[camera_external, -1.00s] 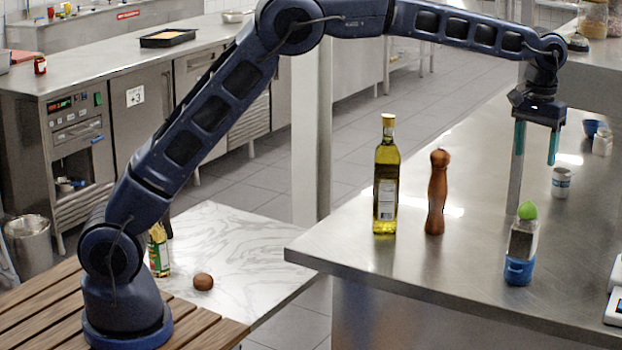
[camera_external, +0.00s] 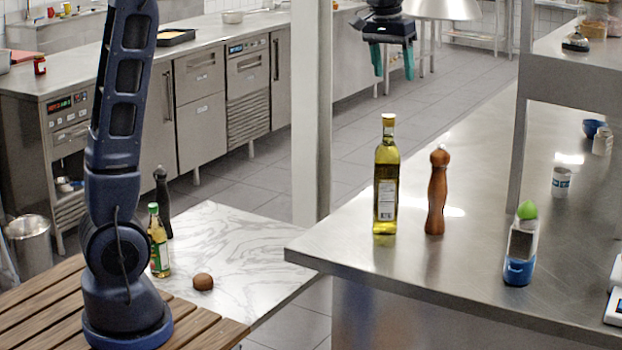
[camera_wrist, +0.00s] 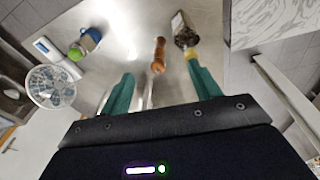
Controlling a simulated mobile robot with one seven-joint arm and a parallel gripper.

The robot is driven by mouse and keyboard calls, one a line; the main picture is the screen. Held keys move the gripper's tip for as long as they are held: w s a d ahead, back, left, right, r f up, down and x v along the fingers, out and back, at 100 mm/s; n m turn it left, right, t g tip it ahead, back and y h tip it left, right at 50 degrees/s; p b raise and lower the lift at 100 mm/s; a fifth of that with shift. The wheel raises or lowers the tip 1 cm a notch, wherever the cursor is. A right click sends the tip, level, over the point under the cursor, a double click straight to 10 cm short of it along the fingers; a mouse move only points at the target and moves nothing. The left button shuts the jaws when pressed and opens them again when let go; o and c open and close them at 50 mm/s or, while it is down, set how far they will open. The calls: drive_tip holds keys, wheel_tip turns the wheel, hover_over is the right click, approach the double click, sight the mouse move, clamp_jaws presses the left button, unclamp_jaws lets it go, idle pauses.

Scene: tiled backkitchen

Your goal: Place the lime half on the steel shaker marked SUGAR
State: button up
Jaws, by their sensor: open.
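I take this body to be the shaker; no SUGAR marking is legible. A blue part (camera_external: 518,271) shows at its lower end; I cannot tell if it belongs to it. In the wrist view the lime half (camera_wrist: 75,53) is at the upper left, beside the blue part (camera_wrist: 92,34). My gripper (camera_external: 393,75) is open and empty, high up and well left of the lime half.
An oil bottle (camera_external: 386,185) and a wooden pepper mill (camera_external: 436,195) stand on the counter left of the shaker. A scale (camera_external: 614,305) is at the right edge. Open counter lies between mill and shaker.

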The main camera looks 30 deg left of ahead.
drive_tip(key=s+a+t, duration=0.1)
drive_tip(key=s+a, duration=0.6)
drive_tip(key=a, duration=0.4)
drive_tip(key=s+a+t, duration=0.1)
drive_tip(key=s+a, duration=0.5)
drive_tip(key=a, duration=0.4)
drive_tip(key=s+a+f, duration=0.5)
drive_tip(key=s, duration=0.3)
drive_tip(key=s+a+f+n+t+y, duration=0.1)
drive_tip(key=s+a+f, duration=0.4)
drive_tip(key=s, duration=0.3)
drive_tip(key=shift+s+a+f, duration=0.15)
drive_tip(key=shift+s+a, duration=0.25)
drive_tip(key=shift+a, duration=0.25)
